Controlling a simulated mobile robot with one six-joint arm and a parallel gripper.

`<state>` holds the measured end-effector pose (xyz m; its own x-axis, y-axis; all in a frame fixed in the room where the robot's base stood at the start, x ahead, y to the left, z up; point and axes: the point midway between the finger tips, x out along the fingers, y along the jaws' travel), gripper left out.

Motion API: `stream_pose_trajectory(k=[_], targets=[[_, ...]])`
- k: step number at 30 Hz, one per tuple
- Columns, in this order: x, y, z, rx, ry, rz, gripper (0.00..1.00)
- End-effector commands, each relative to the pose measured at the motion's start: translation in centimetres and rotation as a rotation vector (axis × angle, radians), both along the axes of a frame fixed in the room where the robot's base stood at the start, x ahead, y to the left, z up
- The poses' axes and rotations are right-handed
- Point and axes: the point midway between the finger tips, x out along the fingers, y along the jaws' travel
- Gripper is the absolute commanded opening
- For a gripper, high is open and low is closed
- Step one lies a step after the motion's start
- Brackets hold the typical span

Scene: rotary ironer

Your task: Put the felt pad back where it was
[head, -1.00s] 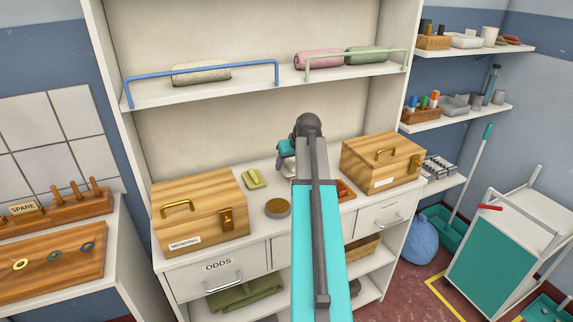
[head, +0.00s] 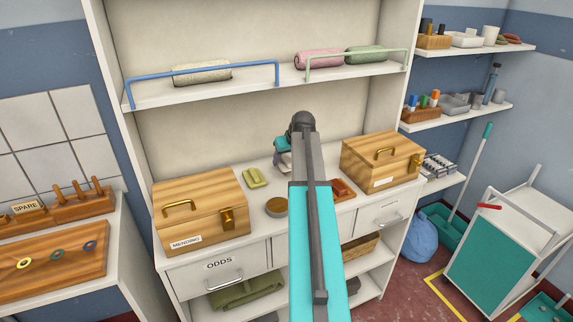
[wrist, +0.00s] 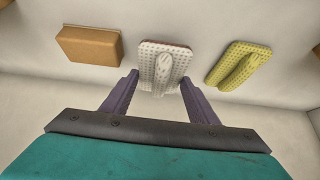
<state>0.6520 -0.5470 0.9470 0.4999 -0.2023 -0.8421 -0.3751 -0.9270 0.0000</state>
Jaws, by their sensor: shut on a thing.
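A pale, dotted pad with a raised grip and a reddish edge (wrist: 165,62) is between the two purple fingers of my gripper (wrist: 159,82) in the wrist view. My gripper is shut on it; I take this for the felt pad. Whether its underside touches the shelf I cannot tell. A yellow-green dotted pad of like shape (wrist: 238,66) lies beside it, apart from the fingers. This green pad also lies on the counter in the head view (head: 255,178). There my gripper (head: 283,160) is over the back of the counter, mostly hidden by my arm.
A MENDING box (head: 200,215) stands left on the counter (head: 232,252) and another wooden box (head: 383,165) right. A brown block (wrist: 90,45) is near the pad. Shelf rails (head: 200,75) are above.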

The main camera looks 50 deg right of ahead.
Motion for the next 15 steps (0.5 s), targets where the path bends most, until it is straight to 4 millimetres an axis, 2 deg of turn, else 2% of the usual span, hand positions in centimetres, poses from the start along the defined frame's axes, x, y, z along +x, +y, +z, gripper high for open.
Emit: stream_pose_trajectory(k=[7, 15], targets=[[-0.1, 0.0, -2.1, 0.000, 0.000, -0.001, 0.36], [-0.1, -0.1, -2.7, -0.001, -0.001, -0.001, 0.36]])
